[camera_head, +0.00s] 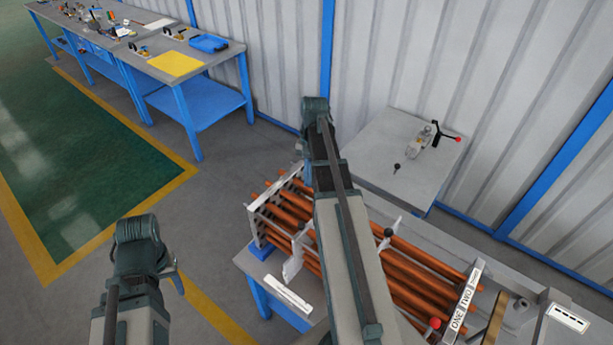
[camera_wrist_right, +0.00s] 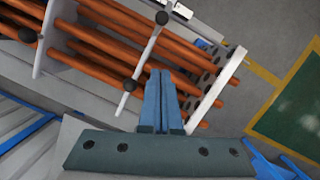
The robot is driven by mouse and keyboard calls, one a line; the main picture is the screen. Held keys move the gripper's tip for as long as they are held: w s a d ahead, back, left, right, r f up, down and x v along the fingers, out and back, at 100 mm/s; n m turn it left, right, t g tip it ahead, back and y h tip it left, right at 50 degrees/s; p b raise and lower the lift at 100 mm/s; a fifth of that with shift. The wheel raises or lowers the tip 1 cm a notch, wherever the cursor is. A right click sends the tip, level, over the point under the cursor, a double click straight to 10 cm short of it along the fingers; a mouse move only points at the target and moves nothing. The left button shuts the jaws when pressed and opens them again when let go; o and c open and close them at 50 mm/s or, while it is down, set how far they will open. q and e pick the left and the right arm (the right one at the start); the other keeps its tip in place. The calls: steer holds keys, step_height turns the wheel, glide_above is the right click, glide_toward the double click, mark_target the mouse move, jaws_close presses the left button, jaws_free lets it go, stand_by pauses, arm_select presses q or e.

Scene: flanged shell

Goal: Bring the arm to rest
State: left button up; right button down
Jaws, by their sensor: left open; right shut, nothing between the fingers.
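My right gripper (camera_wrist_right: 160,74) shows in the right wrist view with its two blue fingers together and nothing between them. It is over the copper-coloured tube bundle (camera_wrist_right: 100,48), near the white end plate (camera_wrist_right: 219,88). I cannot tell its height above the tubes. In the head view my right arm crosses the tube bundle (camera_head: 415,262) and hides part of it; its fingers are mostly hidden there. My left gripper (camera_head: 175,272) is at the lower left of the head view, over the floor and apart from the bench. Its fingers are only partly visible; it is open and looks empty.
The bundle lies on a bench with blue legs (camera_head: 278,304). A grey side table (camera_head: 380,170) holds a clamp (camera_head: 424,140). Floor is clear at left.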

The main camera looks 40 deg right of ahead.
steer(key=s+a+f+n+h+b, duration=0.1)
steer(key=s+a+f+n+b, duration=0.2)
steer(key=a+f+b, duration=0.4)
steer(key=s+a+f+n+t+h+b, duration=0.1)
steer(key=s+a+f+n+b, duration=0.2)
steer(key=a, duration=1.3)
steer(key=s+a+f+n+h+b, duration=0.1)
steer(key=s+a+f+n+b, duration=0.2)
steer(key=a+f+n+b, duration=0.5)
steer(key=a+f+b, duration=0.2)
steer(key=a+f, duration=0.1)
steer(key=a, duration=0.1)
steer(key=shift+t+b, duration=0.3)
steer(key=shift+b, duration=0.05)
steer(key=shift+f, duration=0.1)
